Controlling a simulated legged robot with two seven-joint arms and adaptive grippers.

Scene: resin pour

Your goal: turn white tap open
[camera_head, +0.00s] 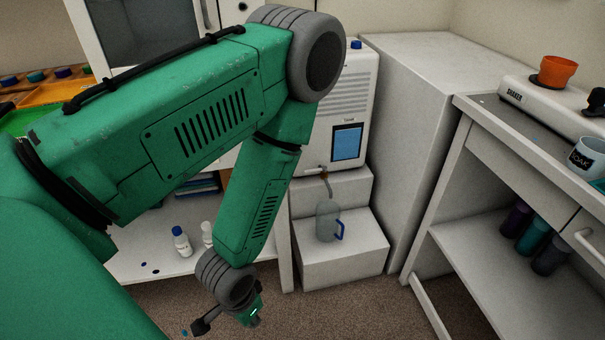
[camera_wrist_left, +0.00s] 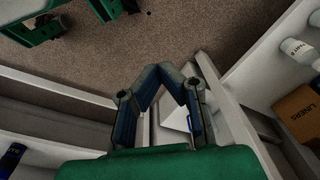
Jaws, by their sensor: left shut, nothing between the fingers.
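In the head view a small tap (camera_head: 325,178) sticks out at the base of a white dispenser (camera_head: 358,95) with a blue screen. A pale handle shows at its top; its exact position is too small to tell. A clear jug (camera_head: 327,222) with a blue handle stands on the white step below the tap. My left gripper (camera_head: 203,323) is low over the floor, left of and below the jug, well apart from the tap. In the left wrist view its two fingers (camera_wrist_left: 159,72) come together at the tips with nothing between them.
A white stepped stand (camera_head: 342,262) holds the jug. A tall white cabinet (camera_head: 412,120) is right of the dispenser. A right-hand bench (camera_head: 500,150) carries an orange cup (camera_head: 555,72) and a mug (camera_head: 588,157). White bottles (camera_head: 181,243) stand on a low shelf at left.

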